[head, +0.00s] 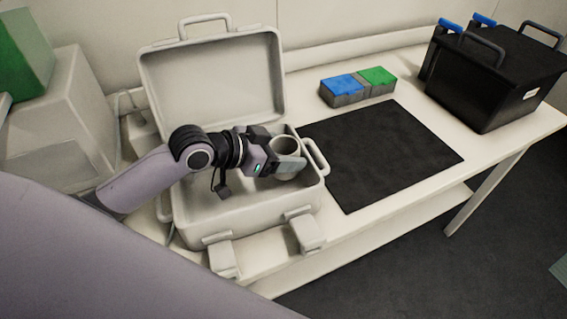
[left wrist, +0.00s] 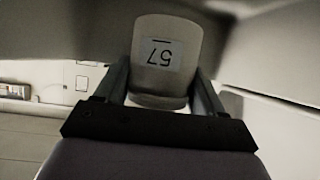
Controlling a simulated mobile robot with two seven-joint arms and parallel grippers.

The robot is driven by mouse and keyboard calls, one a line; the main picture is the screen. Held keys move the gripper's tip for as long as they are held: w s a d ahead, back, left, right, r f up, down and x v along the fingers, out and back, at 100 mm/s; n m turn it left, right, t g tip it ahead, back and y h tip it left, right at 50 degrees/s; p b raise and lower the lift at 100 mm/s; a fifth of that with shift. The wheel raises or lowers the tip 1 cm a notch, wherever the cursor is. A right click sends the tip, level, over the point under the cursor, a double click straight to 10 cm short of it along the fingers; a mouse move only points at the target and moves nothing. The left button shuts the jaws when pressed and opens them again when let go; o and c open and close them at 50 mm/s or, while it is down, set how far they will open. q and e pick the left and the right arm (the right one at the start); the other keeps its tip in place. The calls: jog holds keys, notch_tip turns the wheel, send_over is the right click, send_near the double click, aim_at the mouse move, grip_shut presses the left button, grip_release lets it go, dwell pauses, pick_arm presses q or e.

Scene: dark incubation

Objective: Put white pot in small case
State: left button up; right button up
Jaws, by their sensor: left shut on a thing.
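The small case (head: 262,226) is a pale grey hard case with its lid (head: 213,84) raised, standing at the left end of the table. My left gripper (head: 290,166) is over the right part of the open case, shut on the white pot (head: 286,146). The pot's open top faces up in the head view; its lower part is hidden by the gripper and the case. In the left wrist view the pot (left wrist: 165,50) sits between the fingers and bears a label reading 57. I cannot tell whether it touches the case floor. My right gripper is not in view.
A black mat (head: 381,153) lies right of the case. Behind it is a small box with blue and green lids (head: 358,86). A black crate (head: 492,80) with blue clips stands at the far right. The case's front latches (head: 306,233) hang open at the table edge.

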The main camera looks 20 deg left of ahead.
pick_arm(q)
jog(key=shift+f, duration=1.8)
jog(key=shift+f, duration=0.15)
jog(key=o, duration=1.1)
jog(key=shift+v, duration=3.85)
